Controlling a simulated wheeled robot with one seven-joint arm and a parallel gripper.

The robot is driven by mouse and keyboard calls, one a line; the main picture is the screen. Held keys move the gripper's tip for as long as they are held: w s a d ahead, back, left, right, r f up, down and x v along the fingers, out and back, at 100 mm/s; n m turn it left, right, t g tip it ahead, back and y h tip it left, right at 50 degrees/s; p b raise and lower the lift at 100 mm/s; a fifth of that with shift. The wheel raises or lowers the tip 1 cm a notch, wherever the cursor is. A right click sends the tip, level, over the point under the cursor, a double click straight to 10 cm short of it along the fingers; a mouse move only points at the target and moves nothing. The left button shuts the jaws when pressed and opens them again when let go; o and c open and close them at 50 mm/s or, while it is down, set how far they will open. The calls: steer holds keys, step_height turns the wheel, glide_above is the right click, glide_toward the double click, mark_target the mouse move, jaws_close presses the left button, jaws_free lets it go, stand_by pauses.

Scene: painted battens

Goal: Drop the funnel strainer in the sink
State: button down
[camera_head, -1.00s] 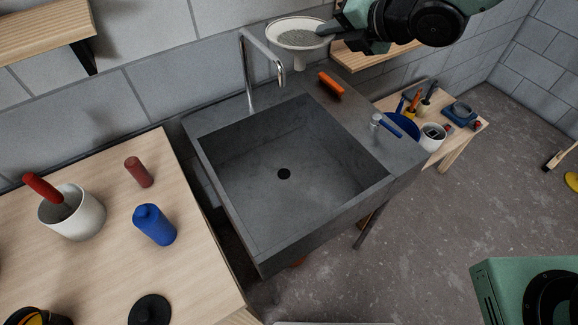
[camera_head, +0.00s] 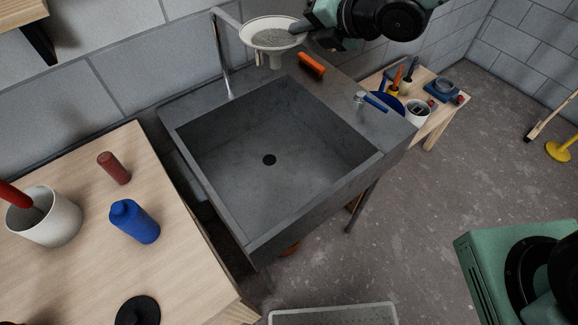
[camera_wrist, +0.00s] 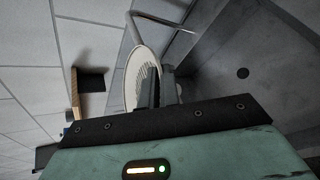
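The funnel strainer (camera_head: 272,35), a white-rimmed bowl with a grey mesh and a short spout, hangs roughly upright in the air. In the head view it appears over the back ledge of the sink, beside the tap. My gripper (camera_head: 304,29) is at its right rim. The wrist view shows the fingers (camera_wrist: 165,86) closed at the rim of the strainer (camera_wrist: 138,75). The grey stone sink (camera_head: 225,215) has an empty basin with a dark drain hole; part of it also shows in the wrist view (camera_wrist: 235,45). The strainer's exact height above the sink is hard to tell.
The chrome tap (camera_head: 222,60) stands close left of the strainer. A wooden counter (camera_head: 90,235) with a cup and bottles is at left, a small cluttered table (camera_head: 432,122) at right.

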steer(key=c, duration=1.6)
jaws_free()
steer(key=shift+o, duration=0.2)
steer(key=shift+d, duration=0.1)
steer(key=b+v, duration=0.2)
steer(key=v, duration=1.5)
steer(key=shift+s, duration=0.1)
steer(key=s+f+m+h+b, duration=0.1)
steer(key=s+f+m+h, duration=0.15)
steer(key=m, duration=0.25)
steer(key=s+a+f+m+g+h+b, duration=0.1)
steer(key=f+m+h, duration=0.1)
steer(key=f+m, duration=0.25)
steer(key=s+f+m+h+b, duration=0.1)
steer(key=f+m+h, duration=0.1)
steer(key=m, duration=0.4)
steer(key=s+a+f+m+g+h+b, duration=0.1)
steer(key=s+f+m+g, duration=0.2)
steer(key=s+m, duration=0.2)
steer(key=s+a+f+m+g+h+b, duration=0.1)
steer(key=s+f+m+g, duration=0.2)
steer(key=s, duration=0.9)
steer(key=m+g, duration=0.1)
steer(key=m, duration=0.2)
steer(key=shift+f, duration=0.2)
